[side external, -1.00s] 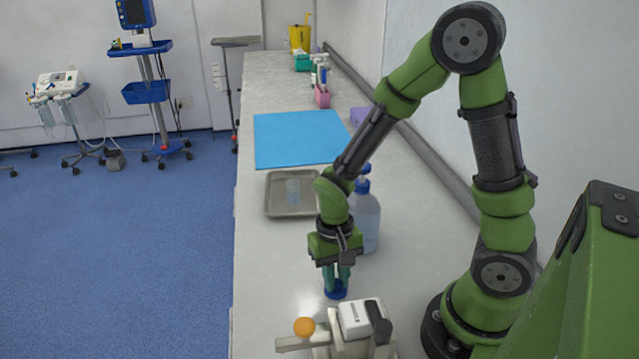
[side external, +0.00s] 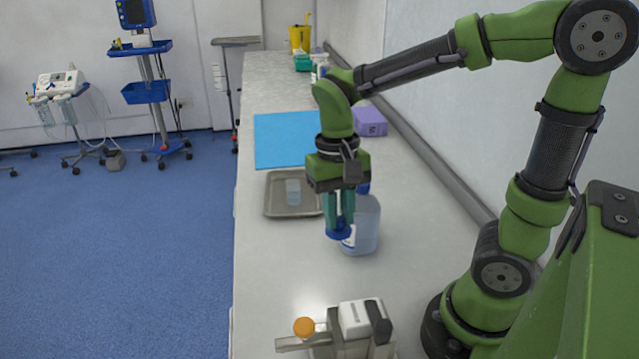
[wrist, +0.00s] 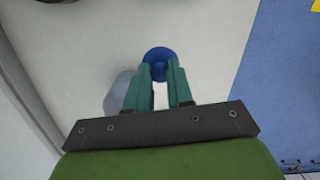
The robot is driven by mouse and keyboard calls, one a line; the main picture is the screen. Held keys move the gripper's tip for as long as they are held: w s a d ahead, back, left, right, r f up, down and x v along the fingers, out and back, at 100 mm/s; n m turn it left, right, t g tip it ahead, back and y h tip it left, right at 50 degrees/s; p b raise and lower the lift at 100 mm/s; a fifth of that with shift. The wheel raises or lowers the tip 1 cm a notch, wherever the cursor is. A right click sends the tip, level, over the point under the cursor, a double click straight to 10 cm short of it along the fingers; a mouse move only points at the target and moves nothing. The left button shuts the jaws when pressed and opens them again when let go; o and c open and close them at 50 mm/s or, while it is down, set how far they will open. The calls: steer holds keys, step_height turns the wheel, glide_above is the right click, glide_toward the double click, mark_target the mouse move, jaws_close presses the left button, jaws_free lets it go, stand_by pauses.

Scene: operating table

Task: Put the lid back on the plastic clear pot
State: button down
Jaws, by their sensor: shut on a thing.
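My gripper (side external: 340,215) is shut on a round blue lid (side external: 338,234) and holds it above the counter, in front of a clear bottle in the side view. The lid also shows between the teal fingertips in the wrist view (wrist: 158,54). The small clear plastic pot (side external: 293,192) stands uncovered in a grey metal tray (side external: 274,211). The tray is to the left of my gripper and farther back. The pot is not in the wrist view.
A clear bottle with a blue cap (side external: 366,228) stands right behind the held lid. A blue mat (side external: 278,140) lies beyond the tray, and a purple box (side external: 370,122) stands by the wall. A device with an orange knob (side external: 304,327) is at the front. The counter between is clear.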

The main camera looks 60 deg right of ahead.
steer(key=r, duration=0.2)
steer(key=shift+w+r, duration=0.25)
steer(key=shift+r, duration=0.05)
steer(key=w+d+m+t, duration=0.1)
steer(key=w+d+m, duration=0.9)
steer(key=w+m, duration=0.3)
steer(key=w+d+m+t, duration=0.2)
steer(key=w+d+m, duration=0.7)
steer(key=w+m, duration=0.3)
step_height(320, 180, down, 12)
steer(key=shift+w, duration=0.15)
stand_by(1.1)
